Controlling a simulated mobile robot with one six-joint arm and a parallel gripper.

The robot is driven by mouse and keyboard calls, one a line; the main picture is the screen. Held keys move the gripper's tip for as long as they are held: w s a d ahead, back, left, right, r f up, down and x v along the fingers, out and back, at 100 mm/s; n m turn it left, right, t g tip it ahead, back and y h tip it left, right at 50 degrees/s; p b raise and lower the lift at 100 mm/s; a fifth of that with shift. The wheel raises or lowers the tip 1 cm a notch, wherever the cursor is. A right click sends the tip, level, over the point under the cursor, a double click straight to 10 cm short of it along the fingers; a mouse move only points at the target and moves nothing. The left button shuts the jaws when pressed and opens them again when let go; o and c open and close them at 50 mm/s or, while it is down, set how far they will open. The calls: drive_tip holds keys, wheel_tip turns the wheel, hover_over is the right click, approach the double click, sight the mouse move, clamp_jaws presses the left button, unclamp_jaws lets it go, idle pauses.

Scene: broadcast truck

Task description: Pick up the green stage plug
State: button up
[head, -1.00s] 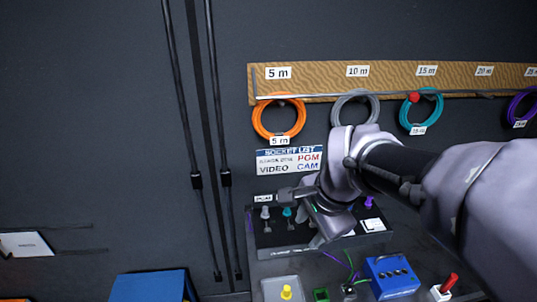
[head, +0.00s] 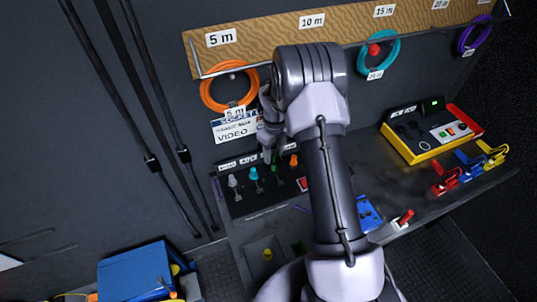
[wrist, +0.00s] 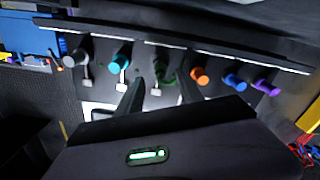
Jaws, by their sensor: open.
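The green stage plug (wrist: 167,72) is dark green and stands in a row of coloured plugs on a dark panel in the wrist view. In the head view the green plug (head: 276,181) is small and partly hidden below my gripper. My gripper (head: 267,158) points down just above it, open. In the wrist view my gripper (wrist: 160,80) has its two fingers apart, with the green plug between or just beyond their tips. I see no contact.
In the wrist view a teal plug (wrist: 120,63) and an orange plug (wrist: 199,75) flank the green one closely. Grey (wrist: 70,60), blue (wrist: 235,80) and purple (wrist: 265,87) plugs stand farther out. A yellow-edged console (head: 432,133) stands right on the bench.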

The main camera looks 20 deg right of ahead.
sight(274, 162)
drive_tip(key=f, duration=0.6)
drive_tip(key=shift+s+d+f+b, duration=0.1)
drive_tip(key=shift+s+f+b, duration=0.15)
drive_tip(key=shift+b, duration=0.1)
drive_tip(key=shift+r, duration=0.15)
drive_tip(key=shift+c, duration=0.4)
clamp_jaws()
